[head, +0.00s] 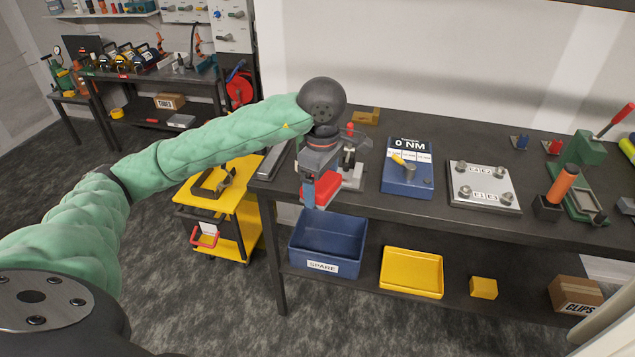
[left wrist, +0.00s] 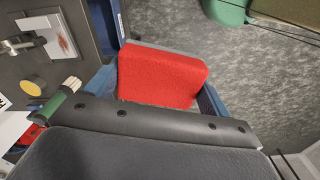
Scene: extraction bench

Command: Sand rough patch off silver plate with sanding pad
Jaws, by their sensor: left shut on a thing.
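My left gripper (head: 318,192) is shut on a red sanding pad (head: 328,186), over the front left edge of the bench. In the left wrist view the red pad (left wrist: 162,78) with a grey backing strip sits between the blue fingers. A silver plate (left wrist: 62,42) with a reddish-brown rough patch lies under a clamp at the upper left of the left wrist view. The pad is apart from the patch. In the head view the gripper and pad hide most of that plate. My right gripper is not in view.
On the dark bench (head: 450,143), a blue torque tester (head: 407,170) and a bolted metal plate (head: 484,187) stand to the right. A blue SPARE bin (head: 328,246) and yellow tray (head: 411,272) sit on the lower shelf. A yellow cart (head: 235,195) stands left of the bench.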

